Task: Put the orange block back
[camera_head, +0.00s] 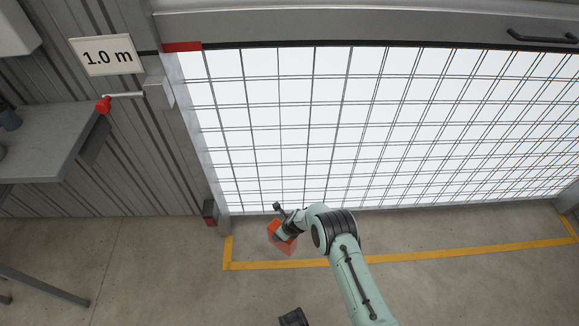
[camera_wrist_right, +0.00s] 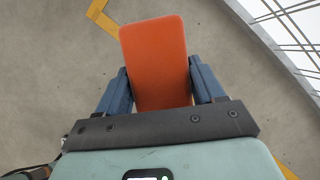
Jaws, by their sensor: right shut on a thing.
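The orange block (camera_head: 283,243) is held in my right gripper (camera_head: 279,231) in the head view, out in front of the gate. In the right wrist view the orange block (camera_wrist_right: 154,50) stands between the two blue fingers of my right gripper (camera_wrist_right: 160,85), which is shut on it. The block reaches well beyond the fingertips, and its near end is hidden by the gripper body. Concrete floor shows behind it.
A large mesh gate (camera_head: 350,125) with a grey frame spans the back. A yellow floor line (camera_head: 430,254) runs in front of it. A grey table (camera_head: 45,140) stands at the left, below a "1.0 m" sign (camera_head: 107,56) and a red-knobbed lever (camera_head: 104,104).

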